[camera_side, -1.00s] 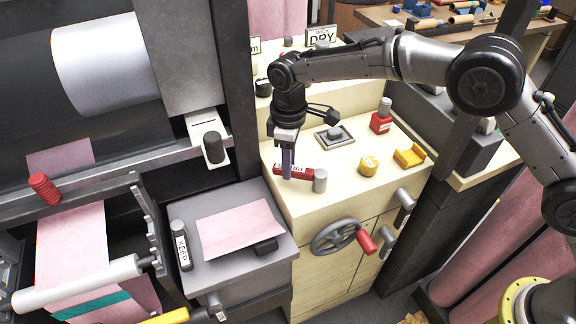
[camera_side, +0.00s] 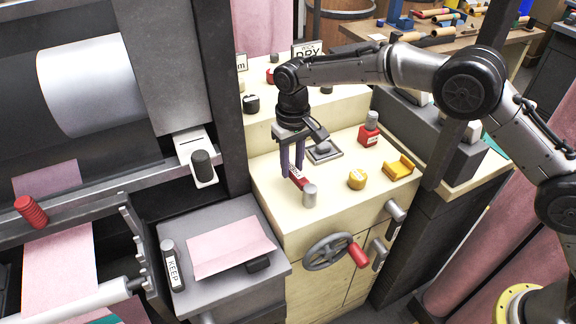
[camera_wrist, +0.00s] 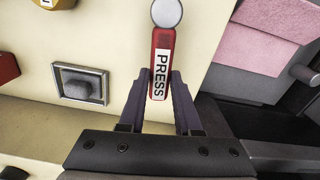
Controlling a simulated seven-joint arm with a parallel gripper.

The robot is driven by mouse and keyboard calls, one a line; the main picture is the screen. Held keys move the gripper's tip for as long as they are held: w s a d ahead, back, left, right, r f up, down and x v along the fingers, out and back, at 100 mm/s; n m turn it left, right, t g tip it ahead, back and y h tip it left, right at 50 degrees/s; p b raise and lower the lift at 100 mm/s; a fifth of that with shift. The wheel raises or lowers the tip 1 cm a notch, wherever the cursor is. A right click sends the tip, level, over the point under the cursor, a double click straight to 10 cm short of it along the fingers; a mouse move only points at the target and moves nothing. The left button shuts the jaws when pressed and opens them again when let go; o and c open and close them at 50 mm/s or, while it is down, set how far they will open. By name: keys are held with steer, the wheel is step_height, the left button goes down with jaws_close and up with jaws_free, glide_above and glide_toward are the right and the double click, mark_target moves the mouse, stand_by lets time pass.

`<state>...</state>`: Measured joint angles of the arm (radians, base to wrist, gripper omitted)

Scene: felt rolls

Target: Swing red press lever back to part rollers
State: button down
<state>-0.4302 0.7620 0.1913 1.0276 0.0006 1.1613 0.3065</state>
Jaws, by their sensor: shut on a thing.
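The red press lever (camera_side: 299,180), labelled PRESS, lies on the cream cabinet top and points back and slightly left from its grey round post (camera_side: 310,196). In the wrist view the lever (camera_wrist: 160,78) stands between the fingers, with the post's grey cap (camera_wrist: 166,13) at its far end. My gripper (camera_side: 292,171) points down and is shut on the lever; its fingers flank the lever in the wrist view (camera_wrist: 159,88). A large pale roller (camera_side: 93,85) is at upper left and a white roller (camera_side: 75,303) at lower left; any gap between rollers is not clear.
A handwheel (camera_side: 330,252) with a red grip is on the cabinet front. A square-framed grey knob (camera_side: 323,150), a red bottle (camera_side: 369,133), a yellow knob (camera_side: 357,180) and a yellow holder (camera_side: 398,168) stand right of my gripper. Pink felt (camera_side: 230,246) lies on the grey table.

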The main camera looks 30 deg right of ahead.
mark_target(294, 168)
steer(key=shift+w+d+r+m, duration=0.1)
steer(key=shift+d+m, duration=0.15)
steer(key=shift+m, duration=0.15)
steer(key=c, duration=0.6)
jaws_free()
step_height(294, 168, up, 14)
stand_by(0.7)
